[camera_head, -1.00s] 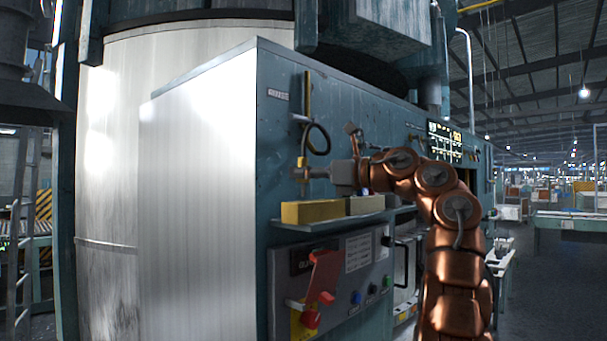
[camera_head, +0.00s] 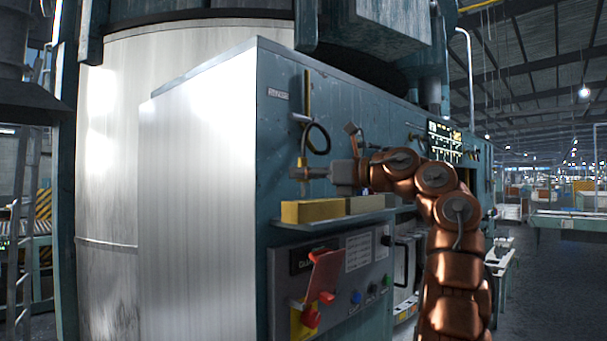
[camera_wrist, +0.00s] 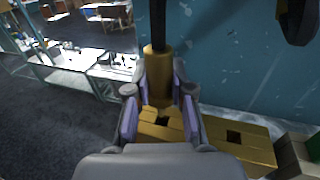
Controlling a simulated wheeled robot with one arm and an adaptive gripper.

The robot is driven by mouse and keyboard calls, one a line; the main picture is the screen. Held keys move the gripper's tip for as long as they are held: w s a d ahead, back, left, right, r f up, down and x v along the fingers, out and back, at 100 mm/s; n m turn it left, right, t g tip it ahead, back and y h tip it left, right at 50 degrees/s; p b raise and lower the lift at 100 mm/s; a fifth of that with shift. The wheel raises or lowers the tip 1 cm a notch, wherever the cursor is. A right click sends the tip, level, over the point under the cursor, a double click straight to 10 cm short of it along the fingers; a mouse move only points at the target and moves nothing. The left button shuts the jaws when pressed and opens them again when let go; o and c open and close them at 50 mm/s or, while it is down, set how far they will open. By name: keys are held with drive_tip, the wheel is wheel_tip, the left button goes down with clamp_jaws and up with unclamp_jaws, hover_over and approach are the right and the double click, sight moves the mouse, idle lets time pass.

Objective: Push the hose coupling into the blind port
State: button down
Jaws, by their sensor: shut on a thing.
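The hose coupling is a brass-coloured cylinder (camera_wrist: 157,76) on the end of a black hose. In the wrist view it stands between the fingers of my gripper (camera_wrist: 158,92), which is shut on it. The head view shows my gripper (camera_head: 302,172) level, above a yellow block (camera_head: 313,210) on a shelf. In the wrist view this block has dark square openings, one below the coupling (camera_wrist: 163,121) and one to the right (camera_wrist: 234,136). I cannot tell which opening is the blind port. The coupling's lower end is partly hidden by the fingers.
A grey block (camera_head: 365,204) sits beside the yellow one on the narrow shelf (camera_head: 325,222). A control panel with a red handle (camera_head: 325,270) lies below. Open floor shows to the right.

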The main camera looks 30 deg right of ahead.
sight(304, 191)
drive_tip(key=shift+f+b, duration=1.75)
drive_tip(key=shift+f, duration=0.25)
drive_tip(key=c, duration=0.9)
unclamp_jaws()
drive_tip(key=shift+c, duration=0.2)
drive_tip(key=v, duration=1.2)
